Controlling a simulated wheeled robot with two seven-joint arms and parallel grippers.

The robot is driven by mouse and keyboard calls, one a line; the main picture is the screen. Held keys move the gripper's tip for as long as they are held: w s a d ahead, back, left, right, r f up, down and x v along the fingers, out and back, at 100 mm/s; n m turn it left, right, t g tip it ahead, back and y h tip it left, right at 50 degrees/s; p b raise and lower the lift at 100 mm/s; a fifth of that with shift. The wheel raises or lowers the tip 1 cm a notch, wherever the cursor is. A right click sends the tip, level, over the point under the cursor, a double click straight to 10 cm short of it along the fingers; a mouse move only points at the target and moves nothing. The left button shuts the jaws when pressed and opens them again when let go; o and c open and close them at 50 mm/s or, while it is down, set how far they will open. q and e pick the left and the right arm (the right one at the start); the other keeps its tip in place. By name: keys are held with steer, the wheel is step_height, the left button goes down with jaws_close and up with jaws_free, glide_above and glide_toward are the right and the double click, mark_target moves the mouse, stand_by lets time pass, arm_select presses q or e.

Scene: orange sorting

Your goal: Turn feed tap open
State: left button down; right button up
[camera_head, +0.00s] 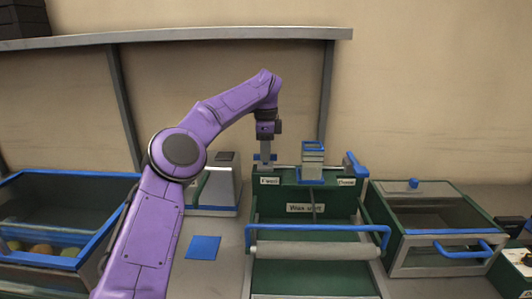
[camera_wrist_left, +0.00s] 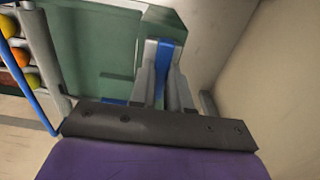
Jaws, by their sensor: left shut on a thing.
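The feed tap (camera_head: 265,157) is a small blue handle on top of the green wax unit (camera_head: 262,204), above the label that seems to read Feed (camera_head: 270,181). My left gripper (camera_head: 265,148) points down at it from above. In the left wrist view the blue tap handle (camera_wrist_left: 162,62) stands between the grey fingers of my left gripper (camera_wrist_left: 163,75), which are shut on it. The tap's base is mostly hidden by the fingers. My right gripper is in no view.
A second blue lever (camera_head: 355,165) is on the unit's right end. A roller (camera_head: 315,251) and blue bar lie in front. A blue-rimmed bin (camera_head: 70,261) with fruit is left, a glass-topped box (camera_head: 437,217) right. A grey shelf (camera_head: 200,34) runs above.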

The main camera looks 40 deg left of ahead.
arm_select(q)
steer(key=shift+f, duration=0.1)
steer(key=c, duration=1.1)
jaws_free()
step_height(320, 180, up, 10)
steer(key=p, duration=0.6)
steer(key=shift+r, duration=0.25)
steer(key=shift+a, duration=0.1)
steer(key=shift+w, duration=0.1)
